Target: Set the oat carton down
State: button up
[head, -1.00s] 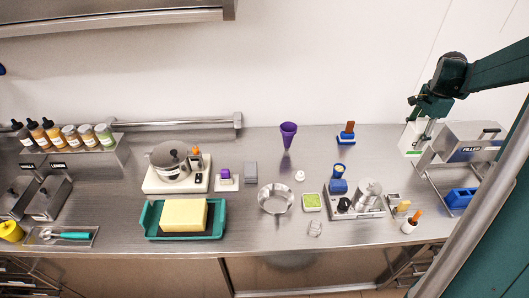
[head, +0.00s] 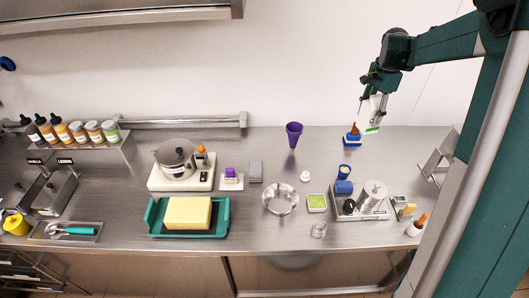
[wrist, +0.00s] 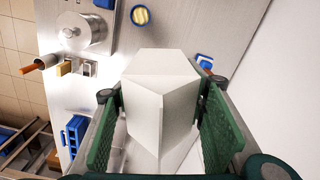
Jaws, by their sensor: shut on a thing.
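The oat carton is a white, box-shaped carton with a peaked end and a green band. In the head view the carton (head: 373,127) hangs from my gripper (head: 374,106) at the back right, near the wall. In the wrist view the carton (wrist: 160,95) fills the middle, between the green fingers of my gripper (wrist: 164,97), which is shut on it. The carton hides the counter (head: 270,155) directly behind it in the wrist view. Whether its base touches the counter cannot be told, but it appears raised.
A blue-based brown item (head: 353,139) stands close beside the carton, also seen in the wrist view (wrist: 204,62). A steel machine with a canister (head: 373,196) and a blue round container (head: 344,171) stand nearer the front. A purple cone (head: 294,134) stands left. Clear counter lies right of the blue-based item.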

jog(key=w+a+n, duration=0.2)
jog(key=w+a, duration=0.1)
jog(key=a, duration=1.1)
jog(key=w+a+n, duration=0.2)
jog(key=w+a, duration=0.1)
jog(key=a, duration=1.1)
jog(key=w+a+n, duration=0.2)
jog(key=w+a, duration=0.2)
jog(key=a, duration=1)
notch_tip(320, 180, down, 11)
jog(key=shift+s+a+b, duration=0.2)
jog(key=shift+a+b, duration=0.05)
jog(key=shift+b, duration=0.1)
jog(key=shift+f, duration=0.15)
notch_tip(320, 180, down, 6)
jog(key=shift+f, duration=0.1)
jog(key=shift+f+p, duration=0.3)
jog(key=shift+f, duration=1.55)
jog(key=shift+f, duration=0.15)
